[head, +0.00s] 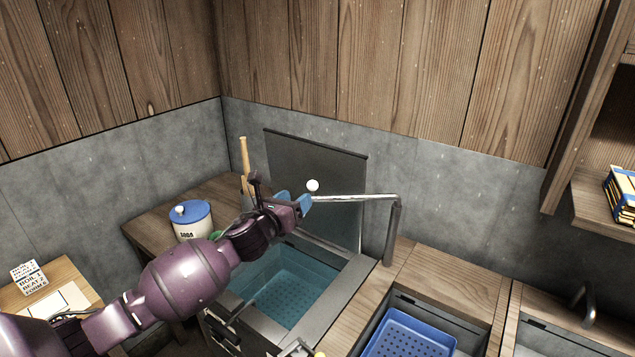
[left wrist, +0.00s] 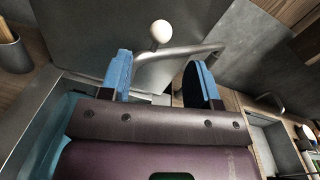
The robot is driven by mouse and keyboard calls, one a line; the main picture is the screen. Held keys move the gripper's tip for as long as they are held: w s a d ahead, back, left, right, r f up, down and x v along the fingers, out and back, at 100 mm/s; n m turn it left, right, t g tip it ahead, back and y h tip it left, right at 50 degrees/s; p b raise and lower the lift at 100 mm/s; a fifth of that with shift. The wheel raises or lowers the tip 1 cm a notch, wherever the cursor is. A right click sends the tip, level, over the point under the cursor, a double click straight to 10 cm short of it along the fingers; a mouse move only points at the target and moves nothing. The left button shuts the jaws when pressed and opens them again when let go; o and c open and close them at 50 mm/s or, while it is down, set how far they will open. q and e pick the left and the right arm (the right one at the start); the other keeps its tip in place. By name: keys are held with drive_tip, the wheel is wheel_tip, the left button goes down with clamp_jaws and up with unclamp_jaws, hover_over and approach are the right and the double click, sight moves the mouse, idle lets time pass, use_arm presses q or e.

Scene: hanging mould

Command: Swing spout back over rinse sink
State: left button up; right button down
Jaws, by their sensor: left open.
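The spout (head: 355,197) is a thin silvery tube. It runs left from the top of an upright post (head: 393,235) and hangs over the water-filled vat (head: 338,287). A white ball knob (head: 313,185) stands at its free end. My left gripper (head: 296,200) is open at that end, its blue fingers close to the tube. In the left wrist view, the spout (left wrist: 180,50) and white knob (left wrist: 160,32) show just beyond and between the open fingers (left wrist: 161,62); contact cannot be told. Which basin is the rinse sink is not clear. My right gripper is out of view.
A sink with a blue perforated basket (head: 408,336) lies right of the post, and another sink with a dark faucet (head: 583,298) farther right. A dark raised panel (head: 330,165) stands behind the vat. A white canister with blue lid (head: 192,222) stands left of my arm.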

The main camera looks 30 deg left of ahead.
sight(316, 182)
use_arm(q)
drive_tip(key=w, duration=0.6)
drive_tip(key=w+p, duration=0.1)
drive_tip(key=w, duration=0.3)
drive_tip(key=shift+d, duration=0.4)
drive_tip(key=shift+c, duration=0.3)
clamp_jaws()
